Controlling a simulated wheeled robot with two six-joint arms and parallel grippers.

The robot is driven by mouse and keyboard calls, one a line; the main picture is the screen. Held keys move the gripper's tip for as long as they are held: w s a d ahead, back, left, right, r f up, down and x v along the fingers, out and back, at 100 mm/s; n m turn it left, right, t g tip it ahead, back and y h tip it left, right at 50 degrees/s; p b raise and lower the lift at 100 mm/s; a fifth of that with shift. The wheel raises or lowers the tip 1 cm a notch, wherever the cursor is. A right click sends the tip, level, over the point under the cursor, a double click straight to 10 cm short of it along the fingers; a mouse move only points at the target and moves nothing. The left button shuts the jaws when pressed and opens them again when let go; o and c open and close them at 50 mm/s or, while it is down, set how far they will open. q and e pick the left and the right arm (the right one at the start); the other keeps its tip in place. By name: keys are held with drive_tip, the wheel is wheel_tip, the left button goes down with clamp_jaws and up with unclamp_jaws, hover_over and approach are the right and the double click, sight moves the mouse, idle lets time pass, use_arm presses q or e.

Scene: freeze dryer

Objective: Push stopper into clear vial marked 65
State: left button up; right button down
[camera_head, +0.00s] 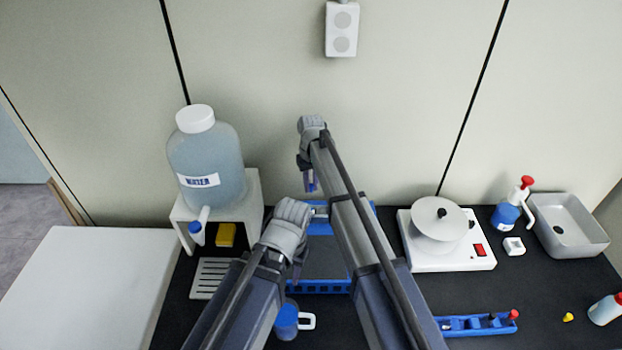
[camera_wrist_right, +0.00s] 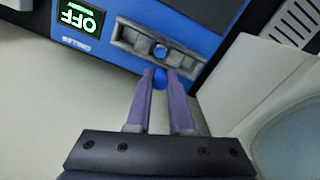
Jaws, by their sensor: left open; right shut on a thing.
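My right gripper (camera_wrist_right: 160,78) is shut on a small round blue thing (camera_wrist_right: 160,80), which looks like a stopper, just at the edge of a grey metal holder (camera_wrist_right: 130,37) with a round hole. The holder sits on a blue device. In the head view my right gripper (camera_head: 309,182) is above the back of this blue device (camera_head: 320,287), partly hidden by my arm. My left gripper (camera_head: 298,262) is open and lower, over the device's left side. No clear vial marked 65 can be made out in either view.
The device display (camera_wrist_right: 80,17) reads OFF. A water jug (camera_head: 207,150) on a white stand is at the left, with a blue mug (camera_head: 287,320) in front. A white hotplate (camera_head: 470,255), a blue rack (camera_head: 460,326) and a grey basin (camera_head: 568,220) are at the right.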

sight(311, 208)
wheel_tip(311, 208, down, 6)
drive_tip(key=b, duration=0.5)
drive_tip(key=shift+r+b, duration=0.15)
drive_tip(key=shift+b, duration=0.25)
drive_tip(key=shift+f+b, duration=0.55)
idle(1.3)
drive_tip(key=shift+s, duration=0.1)
drive_tip(key=c, duration=1)
unclamp_jaws()
drive_tip(key=o, duration=0.8)
